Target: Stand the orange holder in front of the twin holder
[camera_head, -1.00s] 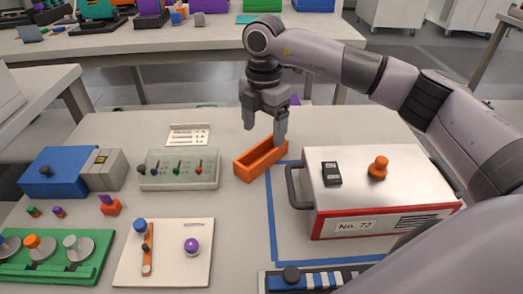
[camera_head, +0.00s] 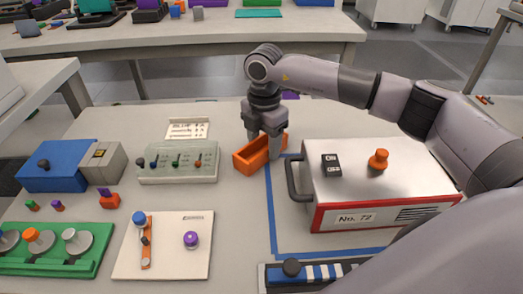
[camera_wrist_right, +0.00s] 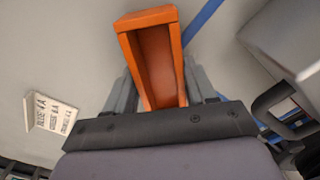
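The orange holder (camera_head: 243,164) is an open, narrow box lying on the table in the middle of the head view. It also shows in the right wrist view (camera_wrist_right: 147,19), pointing away between the fingers. My right gripper (camera_head: 262,148) is low over the holder, with one finger to each side of it. A second matching holder is not clear to see. A purple thing (camera_head: 290,95) behind my arm is mostly hidden. My left gripper is out of view.
A metal case (camera_head: 375,170) with a handle and red trim stands right of the holder, inside blue tape (camera_head: 271,215). A switch panel (camera_head: 178,174) is to the left, a small label card (camera_head: 187,128) behind it. Bare table lies in front of the holder.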

